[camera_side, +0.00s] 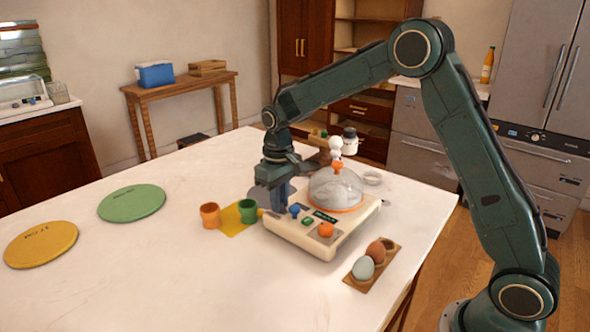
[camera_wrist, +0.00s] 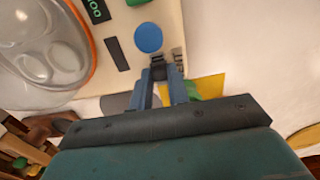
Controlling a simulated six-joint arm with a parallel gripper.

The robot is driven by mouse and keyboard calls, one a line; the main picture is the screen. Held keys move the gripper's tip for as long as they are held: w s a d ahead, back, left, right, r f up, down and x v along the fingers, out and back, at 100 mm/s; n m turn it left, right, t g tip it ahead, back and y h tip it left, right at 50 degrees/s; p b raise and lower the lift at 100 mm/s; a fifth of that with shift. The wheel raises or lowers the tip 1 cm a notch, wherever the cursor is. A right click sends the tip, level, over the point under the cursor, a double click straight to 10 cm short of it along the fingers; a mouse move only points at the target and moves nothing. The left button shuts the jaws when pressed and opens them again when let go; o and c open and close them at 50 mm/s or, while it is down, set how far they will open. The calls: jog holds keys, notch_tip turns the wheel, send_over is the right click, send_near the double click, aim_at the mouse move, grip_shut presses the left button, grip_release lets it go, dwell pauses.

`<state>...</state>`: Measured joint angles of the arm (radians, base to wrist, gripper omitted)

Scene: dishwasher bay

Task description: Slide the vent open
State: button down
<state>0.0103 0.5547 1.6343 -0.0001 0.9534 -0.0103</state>
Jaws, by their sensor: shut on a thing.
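A cream egg-cooker-like appliance (camera_side: 290,230) stands on the white table, with a clear dome (camera_side: 336,188) rimmed in orange on top. Its front has a blue knob (camera_side: 295,209), a green button (camera_side: 308,222) and an orange knob (camera_side: 326,230). My gripper (camera_side: 280,203) reaches down at the appliance's left edge, beside the blue knob. In the wrist view, my gripper (camera_wrist: 167,76) is shut on a small dark tab (camera_wrist: 158,72) at the panel edge, near the blue knob (camera_wrist: 148,38). The tab looks like the vent slider; the fingers partly hide it, and its opening cannot be made out.
An orange cup (camera_side: 210,215) and a green cup (camera_side: 247,211) stand left of the appliance, by a yellow sheet (camera_side: 232,226). A wooden egg holder (camera_side: 388,262) with eggs is at front right. Green (camera_side: 132,203) and yellow (camera_side: 40,245) discs lie left. The front-left table is clear.

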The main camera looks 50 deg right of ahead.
jog(key=shift+w+r, duration=0.1)
jog(key=shift+w, duration=0.85)
jog(key=c, duration=1.3)
grip_release()
jog(key=shift+r, duration=0.1)
notch_tip(320, 180, up, 14)
jog(key=shift+f, duration=0.2)
jog(key=shift+s, duration=0.1)
